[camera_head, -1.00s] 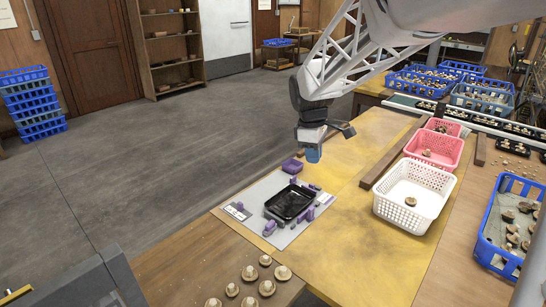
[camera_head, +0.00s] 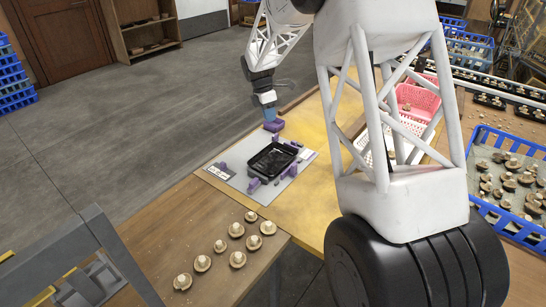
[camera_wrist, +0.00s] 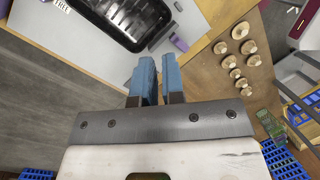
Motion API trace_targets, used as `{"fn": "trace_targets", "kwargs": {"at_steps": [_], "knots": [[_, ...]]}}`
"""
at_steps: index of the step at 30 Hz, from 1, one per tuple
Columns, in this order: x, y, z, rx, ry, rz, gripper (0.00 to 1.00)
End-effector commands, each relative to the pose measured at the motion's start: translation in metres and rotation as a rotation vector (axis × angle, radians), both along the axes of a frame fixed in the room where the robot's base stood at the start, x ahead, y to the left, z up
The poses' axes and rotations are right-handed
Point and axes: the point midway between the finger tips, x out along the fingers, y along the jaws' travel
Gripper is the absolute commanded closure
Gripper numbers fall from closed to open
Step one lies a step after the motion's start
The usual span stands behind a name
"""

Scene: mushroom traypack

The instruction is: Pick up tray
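A black rectangular tray (camera_head: 258,167) lies on a pale grey mat (camera_head: 243,184) with small purple blocks around it. The wrist view shows part of the empty-looking tray (camera_wrist: 137,44) at the top, beyond the fingertips. My gripper (camera_head: 269,113) has blue fingers and is at the far end of the mat, over or just behind a purple box (camera_head: 273,126). In the wrist view my gripper (camera_wrist: 158,62) has a narrow gap between its fingers, with nothing visible in it. It is apart from the tray.
Several mushrooms (camera_head: 238,260) stand on the wooden table at the front. My arm covers much of the white basket (camera_head: 372,150). A pink basket (camera_head: 417,98) and a blue crate (camera_head: 512,160) of mushrooms are at the right. The yellow surface beside the mat is clear.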

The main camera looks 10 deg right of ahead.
Motion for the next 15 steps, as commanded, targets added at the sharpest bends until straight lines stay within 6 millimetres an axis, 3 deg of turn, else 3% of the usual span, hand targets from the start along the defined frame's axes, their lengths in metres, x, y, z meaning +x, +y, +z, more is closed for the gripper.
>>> {"fn": "trace_targets", "kwargs": {"at_steps": [15], "knots": [[0.084, 0.027, -0.106, 0.020, 0.148, 0.349, 0.91]]}}
